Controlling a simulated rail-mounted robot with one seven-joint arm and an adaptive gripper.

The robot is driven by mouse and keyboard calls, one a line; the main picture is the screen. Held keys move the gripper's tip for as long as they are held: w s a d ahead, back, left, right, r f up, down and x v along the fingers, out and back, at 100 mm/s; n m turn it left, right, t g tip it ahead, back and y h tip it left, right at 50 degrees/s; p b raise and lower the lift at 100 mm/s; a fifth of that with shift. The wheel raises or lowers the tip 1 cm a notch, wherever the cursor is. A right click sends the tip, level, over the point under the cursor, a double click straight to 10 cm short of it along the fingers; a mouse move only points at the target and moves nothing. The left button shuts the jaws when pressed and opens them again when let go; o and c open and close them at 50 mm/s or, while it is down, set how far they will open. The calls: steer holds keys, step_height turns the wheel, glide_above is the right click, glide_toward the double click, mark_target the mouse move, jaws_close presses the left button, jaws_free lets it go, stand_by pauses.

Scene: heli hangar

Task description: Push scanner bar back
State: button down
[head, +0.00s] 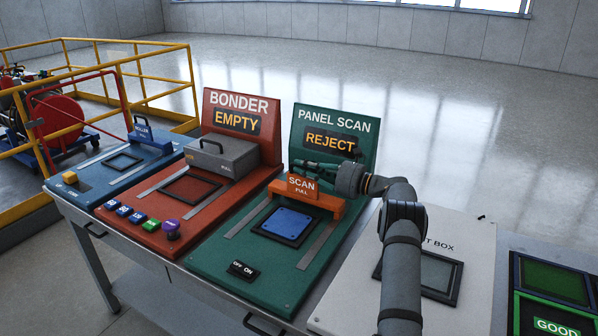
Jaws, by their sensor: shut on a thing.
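The orange scanner bar (326,201), marked SCAN PULL, spans the green panel scan station (215,255) toward its back. A blue panel (287,222) lies in a black frame just in front of the bar. The station's upright green board (358,124) shows REJECT. My gripper (305,169) comes in from the right and is shut at the top of the scanner bar. The exact finger contact is too small to see clearly.
The red bonder (170,238) with its grey lid block (222,158) stands to the left, with a blue roller station (110,167) beyond. A white box panel (345,308) is at right, partly behind my arm. A green GOOD bin (555,285) is at far right.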

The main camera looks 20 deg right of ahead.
steer(key=shift+w+d, duration=0.1)
steer(key=shift+w, duration=0.05)
stand_by(0.3)
steer(key=c, duration=1.8)
jaws_free()
steer(key=shift+c, duration=0.2)
steer(key=shift+d, duration=0.1)
steer(key=v, duration=1.2)
